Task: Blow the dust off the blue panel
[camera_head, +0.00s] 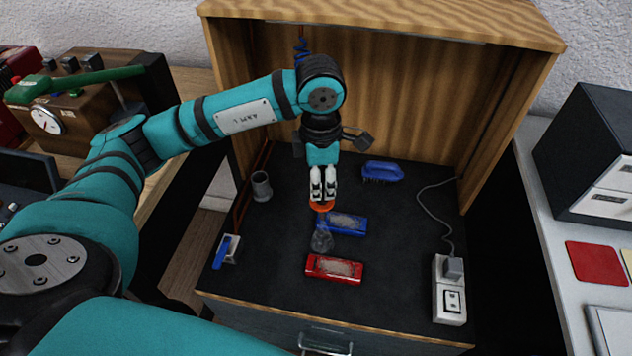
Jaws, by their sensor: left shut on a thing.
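The blue panel (347,224) lies on the dark bench top, with a pale grey dusty patch on its face. A red panel (335,269) with a similar dusty patch lies nearer to me. My left gripper (322,190) points down, just behind and left of the blue panel. It is shut on an orange piece (322,206), mostly hidden by the fingers. A see-through greyish shape (321,238) hangs below the orange piece, by the blue panel's left end; I cannot tell whether it is solid or an air jet. My right gripper is out of view.
A blue brush (382,172) lies behind the panels. A grey cup (261,186) and a white block with a blue part (225,251) stand at left. A power strip (450,290) with a cord lies at right. Wooden walls and a top (390,20) enclose the bench.

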